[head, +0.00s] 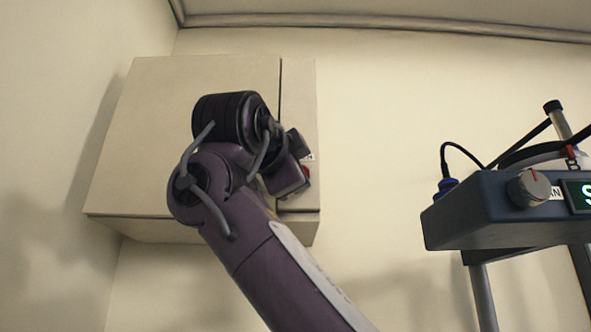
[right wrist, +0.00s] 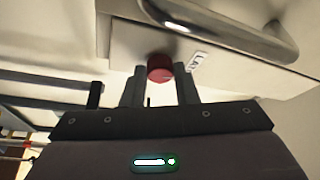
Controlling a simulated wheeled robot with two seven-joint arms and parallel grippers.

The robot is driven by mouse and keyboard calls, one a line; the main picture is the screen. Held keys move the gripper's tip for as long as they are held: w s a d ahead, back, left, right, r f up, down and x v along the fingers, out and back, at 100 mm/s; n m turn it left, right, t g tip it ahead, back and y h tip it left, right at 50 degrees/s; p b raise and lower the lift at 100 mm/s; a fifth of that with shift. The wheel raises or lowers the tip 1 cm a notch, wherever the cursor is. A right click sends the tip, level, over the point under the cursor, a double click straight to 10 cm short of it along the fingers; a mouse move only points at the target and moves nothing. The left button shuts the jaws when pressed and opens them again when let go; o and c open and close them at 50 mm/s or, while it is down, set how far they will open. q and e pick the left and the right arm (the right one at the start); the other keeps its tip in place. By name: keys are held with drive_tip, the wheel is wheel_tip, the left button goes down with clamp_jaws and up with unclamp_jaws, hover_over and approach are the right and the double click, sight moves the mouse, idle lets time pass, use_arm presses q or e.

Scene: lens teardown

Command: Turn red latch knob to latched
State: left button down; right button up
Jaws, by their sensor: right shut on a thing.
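The red latch knob (right wrist: 160,68) sits on the face of a beige wall cabinet (head: 160,125), beside a small white label (right wrist: 197,62). My right gripper (right wrist: 160,88) is shut on the knob, one finger on each side of it in the right wrist view. In the head view my right arm reaches up from below to the cabinet's narrow right strip, and only a bit of the red knob (head: 306,172) shows past the gripper (head: 295,180). The knob's exact turn and the label's text cannot be read. My left gripper is not in view.
A metal bar handle (right wrist: 225,25) crosses the cabinet front close to the knob in the right wrist view. At the right of the head view stands a dark blue box (head: 470,218) with a dial, a green display and cables. The wall between is clear.

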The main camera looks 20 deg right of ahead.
drive_tip(key=shift+r+m+g, duration=0.1)
drive_tip(key=shift+m+g, duration=0.2)
drive_tip(key=shift+m, duration=0.5)
drive_tip(key=shift+p, duration=0.3)
drive_tip(key=o, duration=1)
